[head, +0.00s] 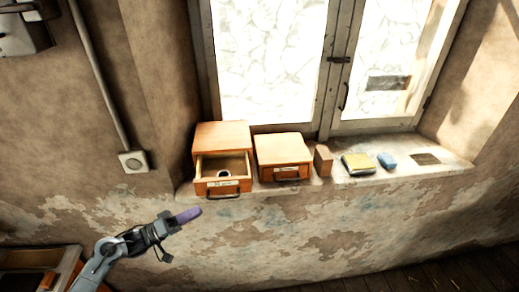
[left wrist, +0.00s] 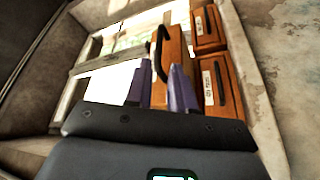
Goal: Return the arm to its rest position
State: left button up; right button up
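My left arm comes in from the lower left in the head view. Its gripper (head: 188,215) has purple fingers and hangs in free air in front of the wall, below and left of the sill. In the left wrist view the two purple fingers (left wrist: 160,85) stand apart with nothing seen between their tips; an orange wooden piece with a dark handle (left wrist: 162,52) shows beyond them. My right gripper is in neither view.
A wooden piece (head: 40,270) is at lower left.

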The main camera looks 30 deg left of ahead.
pick_arm(q)
jog(key=s+d+f+g+y+p, duration=0.2)
jog(key=s+d+p, duration=0.2)
jog(key=d, duration=0.8)
jog(key=s+d+f+g+y+p, duration=0.1)
jog(key=s+d+g+y+p, duration=0.15)
jog(key=d, duration=0.95)
jog(key=s+m+g+y+p, duration=0.1)
jog(key=s+m+g+y, duration=0.5)
jog(key=s, duration=0.8)
jog(key=m+g, duration=0.1)
jog(key=g, duration=0.2)
jog(key=shift+s+a+m+p, duration=0.15)
jog(key=shift+a+m+p, duration=0.05)
jog(key=shift+m+p, duration=0.15)
